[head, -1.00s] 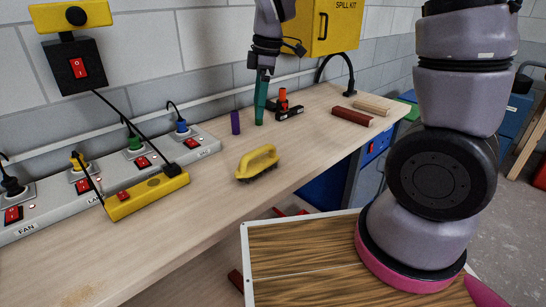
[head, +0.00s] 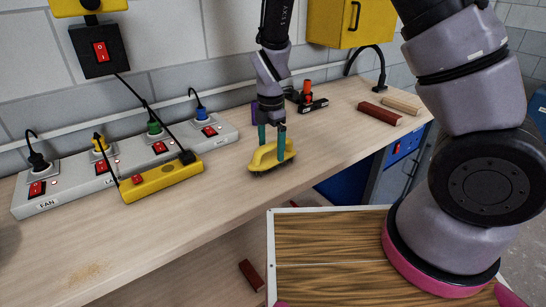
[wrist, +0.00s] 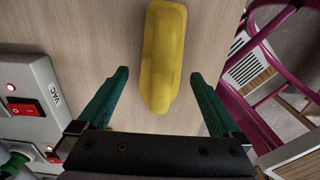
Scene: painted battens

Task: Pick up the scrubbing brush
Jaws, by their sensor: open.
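The scrubbing brush (head: 265,158) has a yellow handle and dark bristles. It stands bristles down on the wooden bench, near the front edge. My gripper (head: 271,149) points down over it with its green fingers apart, one on the far side and one on the near side in the head view. In the wrist view the yellow brush (wrist: 162,58) runs lengthwise ahead, with its lower end between the open fingers (wrist: 161,103). A gap shows on both sides of it, so nothing is held.
A yellow power strip (head: 163,180) and a grey socket board (head: 80,181) with cords lie to the left. Red (head: 380,113) and pale battens (head: 402,104) lie right.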

